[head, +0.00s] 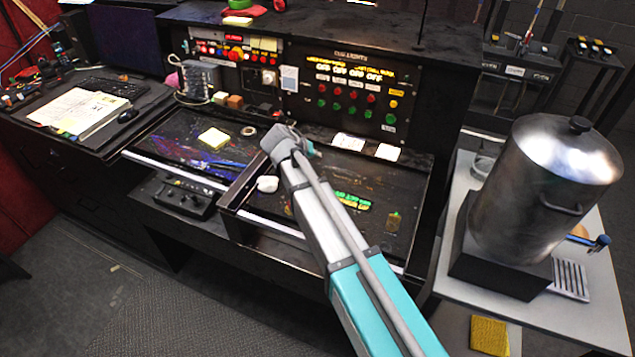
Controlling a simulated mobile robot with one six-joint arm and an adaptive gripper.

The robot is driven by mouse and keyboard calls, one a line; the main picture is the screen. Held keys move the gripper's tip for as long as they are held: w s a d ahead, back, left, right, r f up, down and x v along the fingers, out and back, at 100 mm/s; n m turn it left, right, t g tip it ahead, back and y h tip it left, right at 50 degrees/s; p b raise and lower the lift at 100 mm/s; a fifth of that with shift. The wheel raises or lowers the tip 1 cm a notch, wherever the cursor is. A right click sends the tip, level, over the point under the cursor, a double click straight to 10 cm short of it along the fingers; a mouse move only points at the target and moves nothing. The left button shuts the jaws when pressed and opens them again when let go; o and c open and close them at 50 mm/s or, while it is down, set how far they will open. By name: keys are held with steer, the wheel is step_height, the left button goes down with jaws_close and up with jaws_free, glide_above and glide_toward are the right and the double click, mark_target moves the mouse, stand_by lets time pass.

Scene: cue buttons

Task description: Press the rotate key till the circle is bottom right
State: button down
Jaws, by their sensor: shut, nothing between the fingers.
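My arm reaches from the bottom right to a grey joint over the desk. I cannot make out any gripper fingers beyond this joint. The right control panel (328,112) stands upright behind it, with lit yellow lettering and rows of red and green buttons (347,109). The left control panel (255,72) has a large red button (236,54) and several small keys. I cannot tell which key is the rotate key. No circle can be made out at this size.
A black box with knobs (183,197) sits at the desk's front. Yellow notes (213,138) and green and yellow strips (352,201) lie on the desk. A large metal pot (548,195) stands at the right. A keyboard (117,87) and open book (80,110) lie left.

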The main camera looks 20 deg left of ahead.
steer(key=shift+f, duration=0.2)
step_height(320, 180, down, 8)
steer(key=b, duration=0.8)
steer(key=shift+f+b, duration=0.2)
steer(key=shift+b, duration=0.15)
steer(key=shift+d+f+b, duration=0.1)
steer(key=shift+f+b, duration=0.6)
stand_by(1.9)
steer(key=shift+r, duration=0.15)
steer(key=shift+r+p, duration=0.6)
steer(key=shift+p, duration=0.15)
steer(key=shift+r, duration=0.1)
steer(key=shift+r+p, duration=2.45)
steer(key=shift+p, duration=0.05)
steer(key=shift+s+f, duration=0.1)
